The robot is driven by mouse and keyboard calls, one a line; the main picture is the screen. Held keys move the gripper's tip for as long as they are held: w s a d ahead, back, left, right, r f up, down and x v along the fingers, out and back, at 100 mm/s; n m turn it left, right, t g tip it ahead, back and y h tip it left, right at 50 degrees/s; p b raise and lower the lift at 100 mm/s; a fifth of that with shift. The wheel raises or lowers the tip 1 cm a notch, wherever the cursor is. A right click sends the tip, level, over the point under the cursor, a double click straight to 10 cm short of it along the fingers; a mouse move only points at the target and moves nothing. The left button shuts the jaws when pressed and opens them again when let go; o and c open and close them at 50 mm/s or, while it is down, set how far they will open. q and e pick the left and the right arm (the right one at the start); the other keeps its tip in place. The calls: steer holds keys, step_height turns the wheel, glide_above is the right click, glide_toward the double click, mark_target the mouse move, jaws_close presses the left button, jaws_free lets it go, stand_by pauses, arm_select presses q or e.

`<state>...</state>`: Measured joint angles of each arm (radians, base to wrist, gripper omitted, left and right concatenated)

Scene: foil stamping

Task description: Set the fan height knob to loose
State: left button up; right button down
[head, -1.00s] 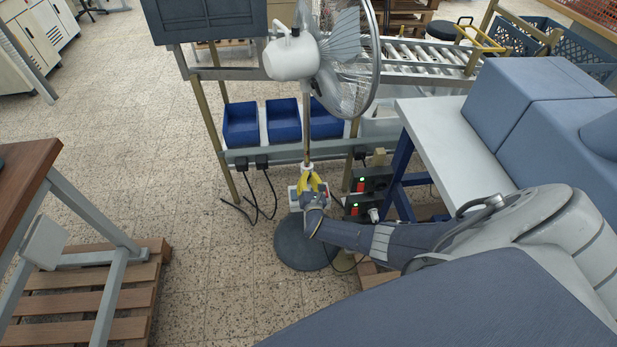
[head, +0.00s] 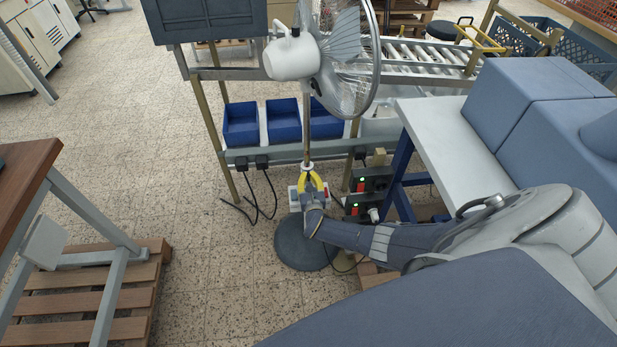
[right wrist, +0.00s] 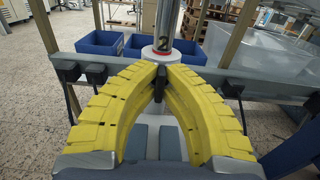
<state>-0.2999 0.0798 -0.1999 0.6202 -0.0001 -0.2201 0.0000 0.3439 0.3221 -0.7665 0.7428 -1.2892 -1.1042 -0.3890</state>
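The standing fan has a white motor housing (head: 291,58), a thin pole (head: 306,125) and a round dark base (head: 293,247). In the right wrist view, a white collar (right wrist: 160,53) with a red ring sits around the pole. The small dark fan height knob (right wrist: 158,84) is below the collar's front, partly hidden between the yellow fingertips. My right gripper (head: 311,172) is at the collar; in the wrist view its fingers (right wrist: 159,80) close in on the knob from both sides. My left gripper is in neither view.
Behind the pole is a rack with blue bins (head: 241,124) and a grey rail with black plugs (head: 262,162). Dark socket boxes (head: 371,180) are right of the pole. A white table (head: 440,135) stands at right.

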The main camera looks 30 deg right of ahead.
steer(key=c, duration=1.5)
jaws_free()
steer(key=shift+c, duration=0.2)
steer(key=v, duration=1.2)
